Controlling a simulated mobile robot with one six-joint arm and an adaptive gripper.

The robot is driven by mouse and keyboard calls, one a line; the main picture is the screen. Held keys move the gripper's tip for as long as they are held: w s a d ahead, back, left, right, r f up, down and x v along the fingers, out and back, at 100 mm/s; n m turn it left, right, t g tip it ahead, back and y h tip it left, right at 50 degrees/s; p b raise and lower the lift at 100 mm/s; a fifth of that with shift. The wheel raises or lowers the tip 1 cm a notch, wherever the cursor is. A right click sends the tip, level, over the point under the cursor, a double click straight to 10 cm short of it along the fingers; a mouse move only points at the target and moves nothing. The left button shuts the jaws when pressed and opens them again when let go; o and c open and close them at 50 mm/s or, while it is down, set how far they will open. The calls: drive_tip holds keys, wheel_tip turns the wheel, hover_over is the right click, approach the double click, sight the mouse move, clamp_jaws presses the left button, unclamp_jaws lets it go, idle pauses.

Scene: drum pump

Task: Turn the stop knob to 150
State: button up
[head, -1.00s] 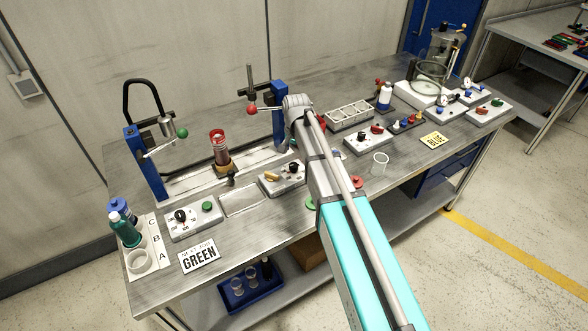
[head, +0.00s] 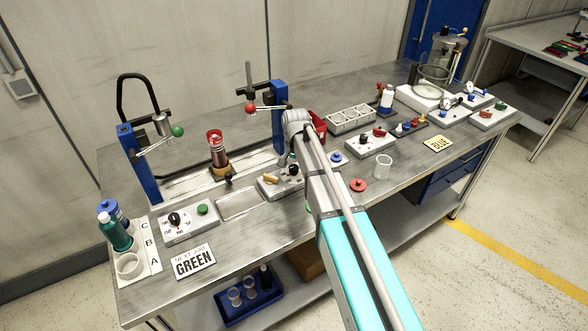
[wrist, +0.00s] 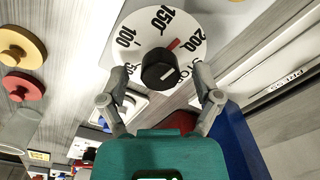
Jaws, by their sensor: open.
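In the wrist view the stop knob (wrist: 158,69) is black and stands on a round white dial (wrist: 143,35) marked 50, 100, 150 and 200. A red pointer line shows between the 150 and 200 marks. My gripper (wrist: 160,74) is open, with one fingertip on each side of the knob. The fingers look apart from it; I cannot tell how deep they reach around it.
A yellow disc (wrist: 17,50) and a red disc (wrist: 24,86) lie left of the dial. In the head view, a clear beaker (head: 383,167) and a red disc (head: 358,185) stand right of my arm. A blue clamp post (head: 279,115) rises close to it on the left.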

clamp_jaws()
idle(0.5)
drive_tip(key=shift+n, duration=0.4)
drive_tip(key=n, duration=0.2)
drive_tip(key=shift+n, duration=2.2)
